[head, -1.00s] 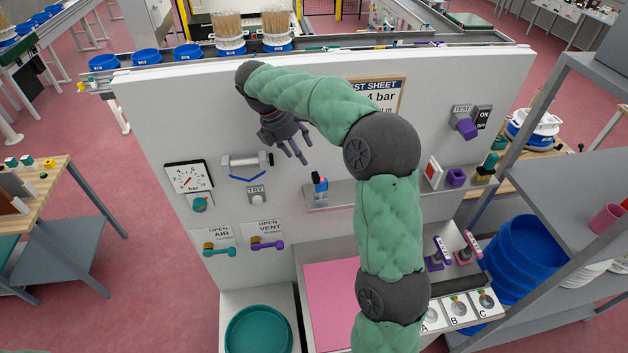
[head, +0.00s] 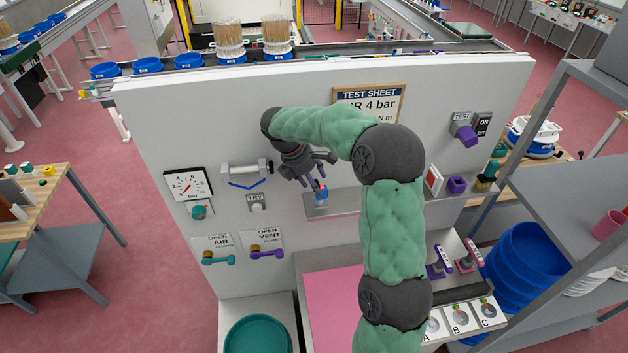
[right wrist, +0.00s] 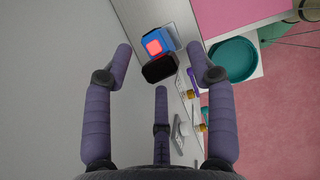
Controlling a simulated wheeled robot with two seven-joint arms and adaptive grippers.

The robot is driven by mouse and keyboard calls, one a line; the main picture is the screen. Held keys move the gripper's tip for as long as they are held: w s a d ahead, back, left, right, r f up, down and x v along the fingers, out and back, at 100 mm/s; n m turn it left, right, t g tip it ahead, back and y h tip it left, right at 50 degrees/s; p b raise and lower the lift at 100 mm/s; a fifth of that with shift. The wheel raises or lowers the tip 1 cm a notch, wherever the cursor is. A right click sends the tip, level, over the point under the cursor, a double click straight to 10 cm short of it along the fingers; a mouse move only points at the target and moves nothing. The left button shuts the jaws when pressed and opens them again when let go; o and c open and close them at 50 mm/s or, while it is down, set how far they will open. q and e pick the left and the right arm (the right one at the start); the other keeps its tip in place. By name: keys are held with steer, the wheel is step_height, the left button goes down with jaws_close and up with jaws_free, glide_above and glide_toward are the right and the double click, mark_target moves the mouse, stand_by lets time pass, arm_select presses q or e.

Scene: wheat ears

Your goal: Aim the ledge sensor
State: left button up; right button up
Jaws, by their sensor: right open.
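The ledge sensor (head: 321,196), a small blue block with a red face and a black part, sits on the grey ledge (head: 345,203) on the white panel. In the right wrist view the sensor (right wrist: 160,52) shows its lit red face and black part, framed between the fingertips. My right gripper (head: 317,172) is open, its dark purple fingers pointing down just above the sensor. In the right wrist view the gripper (right wrist: 161,50) has nothing between its fingers that it visibly touches. My left gripper is out of view.
Left of the ledge are a pressure gauge (head: 188,185), a TRY button (head: 256,202) and two valve handles. My right arm covers part of the panel and ledge.

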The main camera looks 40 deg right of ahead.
steer(key=shift+f, duration=0.2)
steer(key=c, duration=1.1)
steer(key=shift+w+d+r+m+g+p, duration=0.15)
steer(key=shift+m+g+p, duration=0.2)
steer(key=shift+m, duration=0.35)
steer(key=shift+c, duration=0.2)
steer(key=o, duration=1.1)
steer(key=shift+o, duration=0.2)
